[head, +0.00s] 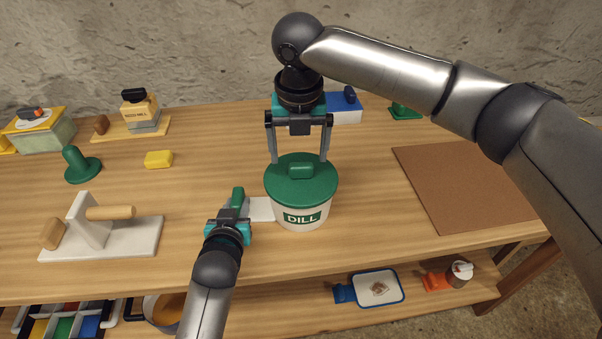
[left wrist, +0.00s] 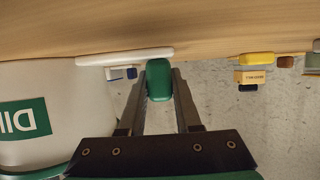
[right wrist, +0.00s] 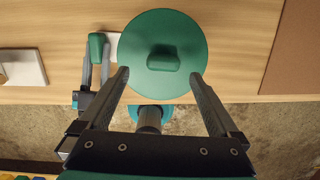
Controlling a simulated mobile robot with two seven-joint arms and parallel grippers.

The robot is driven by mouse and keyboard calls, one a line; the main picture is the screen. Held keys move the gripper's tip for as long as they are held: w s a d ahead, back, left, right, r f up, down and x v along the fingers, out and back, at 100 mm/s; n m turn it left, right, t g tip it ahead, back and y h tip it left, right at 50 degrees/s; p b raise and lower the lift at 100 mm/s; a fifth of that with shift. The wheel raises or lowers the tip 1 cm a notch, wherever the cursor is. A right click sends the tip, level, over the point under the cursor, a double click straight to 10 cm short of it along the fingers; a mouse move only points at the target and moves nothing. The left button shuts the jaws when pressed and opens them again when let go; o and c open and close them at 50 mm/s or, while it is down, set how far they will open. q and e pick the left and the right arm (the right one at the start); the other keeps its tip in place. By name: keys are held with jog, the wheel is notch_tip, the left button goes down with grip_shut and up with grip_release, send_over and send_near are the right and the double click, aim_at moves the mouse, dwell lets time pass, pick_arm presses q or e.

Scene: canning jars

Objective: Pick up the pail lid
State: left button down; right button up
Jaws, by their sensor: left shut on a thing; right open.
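The white pail (head: 299,214) marked DILL stands on the table. Its round green lid (head: 318,188) with a green block handle (head: 300,171) sits on top. My right gripper (head: 299,160) is open above the lid, pointing down, its fingers to either side of the handle and apart from it. In the right wrist view the lid (right wrist: 150,82) and handle (right wrist: 163,60) lie beyond the fingertips. My left gripper (head: 238,204) is shut on a green grip (left wrist: 158,80) left of the pail. That grip joins a white plate (head: 261,209) that reaches to the pail; its far end is hidden.
A white stand with a wooden roller (head: 110,213) is at left. A green knob (head: 80,165), a yellow block (head: 158,159) and a box on a board (head: 143,112) stand behind. A brown mat (head: 465,185) lies at right. A lower shelf holds a blue-rimmed tray (head: 398,290).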

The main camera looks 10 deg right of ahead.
aim_at(301, 164)
jog(key=f, duration=0.3)
jog(key=w+f, duration=0.1)
jog(key=f, duration=0.1)
jog(key=shift+w+d, duration=0.1)
jog(key=shift+d, duration=0.2)
jog(key=shift+c, duration=0.4)
jog(key=shift+r, duration=0.1)
jog(key=c, duration=1.4)
